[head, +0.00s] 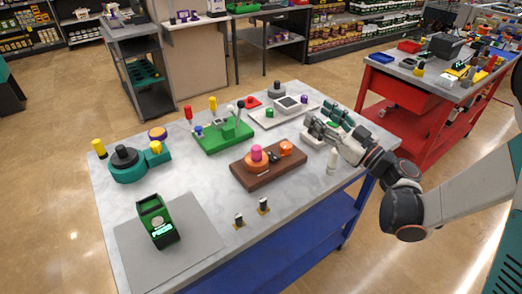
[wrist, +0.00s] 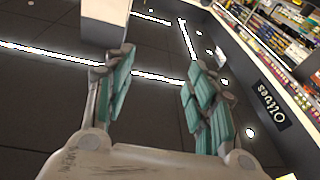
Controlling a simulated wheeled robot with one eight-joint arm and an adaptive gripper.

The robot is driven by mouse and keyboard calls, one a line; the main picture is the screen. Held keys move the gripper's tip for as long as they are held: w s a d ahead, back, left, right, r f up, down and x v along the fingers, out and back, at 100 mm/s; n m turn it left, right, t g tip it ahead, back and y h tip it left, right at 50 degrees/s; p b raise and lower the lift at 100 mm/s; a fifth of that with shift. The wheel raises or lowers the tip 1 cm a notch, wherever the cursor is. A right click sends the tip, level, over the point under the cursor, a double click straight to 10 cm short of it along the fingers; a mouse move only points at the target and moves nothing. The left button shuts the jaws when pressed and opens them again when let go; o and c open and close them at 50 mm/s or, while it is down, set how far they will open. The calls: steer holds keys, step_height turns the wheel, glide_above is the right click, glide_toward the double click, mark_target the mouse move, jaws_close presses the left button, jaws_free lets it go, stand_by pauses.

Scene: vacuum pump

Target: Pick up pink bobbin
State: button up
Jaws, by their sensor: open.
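The pink bobbin (head: 256,153) stands upright on an orange round base on a brown wooden board (head: 262,174), near the middle of the marble-topped table. An orange part (head: 286,148) sits to its right on the same board. My gripper (head: 334,120), with teal finger pads, is over the table's right side, right of the bobbin and apart from it. In the wrist view my gripper (wrist: 155,75) is open with nothing between its fingers. The bobbin does not show in the wrist view.
A green fixture (head: 222,137) with upright handles stands behind the board, and a grey device on a pale plate (head: 270,115) lies further back. Small metal pegs (head: 263,206) stand in front. A green box (head: 157,222) is front left.

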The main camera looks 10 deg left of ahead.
steer(key=s+a+f+n+g, duration=0.1)
steer(key=s+a+f+g, duration=0.15)
steer(key=f, duration=0.35)
steer(key=s+a+f+n+g, duration=0.2)
steer(key=s+f+g, duration=0.15)
steer(key=f, duration=0.35)
steer(key=b, duration=0.2)
glide_toward(257, 147)
steer(key=w+a, duration=0.1)
steer(key=w+a+f, duration=0.1)
steer(key=a, duration=0.1)
steer(key=shift+a+f+g+y, duration=0.1)
steer(key=shift+f+g+y, duration=0.1)
steer(key=shift+g+y, duration=0.1)
steer(key=shift+s+r+b+x, duration=0.2)
steer(key=shift+b+x, duration=0.25)
steer(key=shift+x, duration=1.2)
steer(key=shift+s+r+b+x, duration=0.15)
steer(key=shift+b+x, duration=0.25)
steer(key=shift+x, duration=1.25)
steer(key=c, duration=1.2)
